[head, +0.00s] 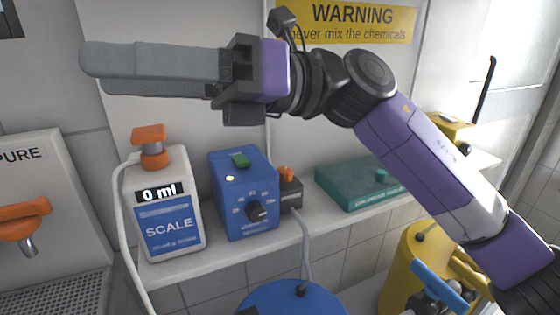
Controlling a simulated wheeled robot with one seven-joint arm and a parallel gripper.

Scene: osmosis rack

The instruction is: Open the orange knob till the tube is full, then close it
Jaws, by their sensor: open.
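An orange knob (150,140) sits on top of the white scale unit (193,210), whose display reads 0 ml. An orange tap handle (28,212) with a metal spout is on the PURE panel at the left. A smaller orange knob (287,173) is on a dark block behind the blue box. A pale tube (124,225) runs from near the scale's top down its left side; I cannot see what is inside it. My gripper (92,72) is open and empty, its long grey fingers pointing left, above the scale in the picture and apart from all the knobs.
A blue box (240,205) with a green button and black dial stands beside the scale. A teal box (355,183) lies further right on the shelf. A blue drum (290,303) and a yellow container (400,265) stand below. A yellow warning sign (395,25) hangs behind my arm.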

